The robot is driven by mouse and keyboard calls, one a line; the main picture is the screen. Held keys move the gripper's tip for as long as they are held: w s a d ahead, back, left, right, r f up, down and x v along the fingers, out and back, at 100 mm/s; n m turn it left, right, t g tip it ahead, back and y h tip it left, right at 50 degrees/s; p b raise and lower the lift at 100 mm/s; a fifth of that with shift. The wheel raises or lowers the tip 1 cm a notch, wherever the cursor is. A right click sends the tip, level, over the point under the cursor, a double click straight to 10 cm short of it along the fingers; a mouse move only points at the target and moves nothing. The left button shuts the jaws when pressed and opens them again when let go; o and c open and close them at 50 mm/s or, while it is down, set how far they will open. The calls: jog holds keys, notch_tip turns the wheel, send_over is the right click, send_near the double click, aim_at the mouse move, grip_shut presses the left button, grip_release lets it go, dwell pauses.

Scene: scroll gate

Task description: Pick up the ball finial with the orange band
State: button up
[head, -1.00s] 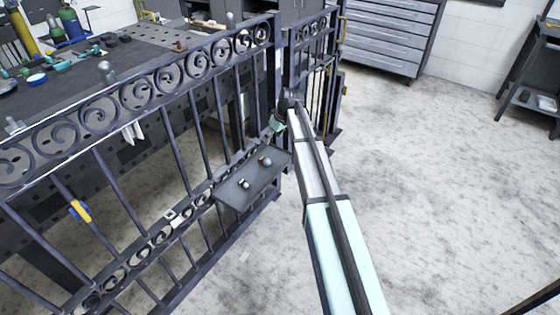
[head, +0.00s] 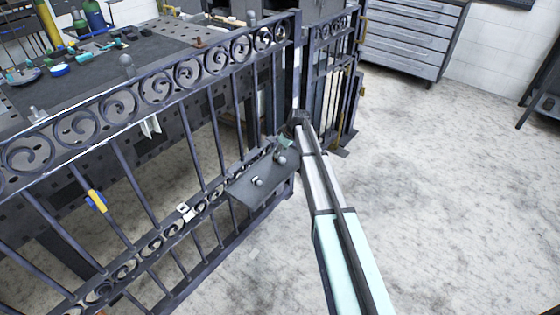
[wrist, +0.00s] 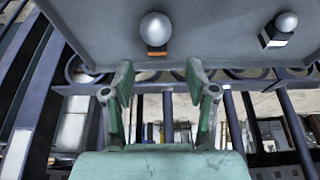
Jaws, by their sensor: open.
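The ball finial with the orange band (wrist: 155,30) is a grey ball on a grey shelf plate (wrist: 225,30), at the top of the wrist view. It also shows in the head view (head: 280,159), small, on the shelf fixed to the gate; its band is hard to make out there. A second ball finial (wrist: 285,24) with a white band and dark base sits to its right in the wrist view. My gripper (wrist: 160,80) is open and empty. Its two green fingers are spread apart, roughly lined up with the orange-banded ball, which lies beyond their tips.
A dark iron scroll gate (head: 160,90) runs behind the shelf, with its bars close to my gripper. A blue-and-yellow item (head: 97,201) is on a bar at left. A dark workbench (head: 80,80) stands behind the gate. The floor at right is clear.

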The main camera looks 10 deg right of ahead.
aim_at(279, 158)
jog(key=shift+d+x, duration=0.15)
jog(key=shift+x, duration=1.3)
jog(key=shift+d+x, duration=0.2)
jog(key=shift+x, duration=1.2)
grip_shut()
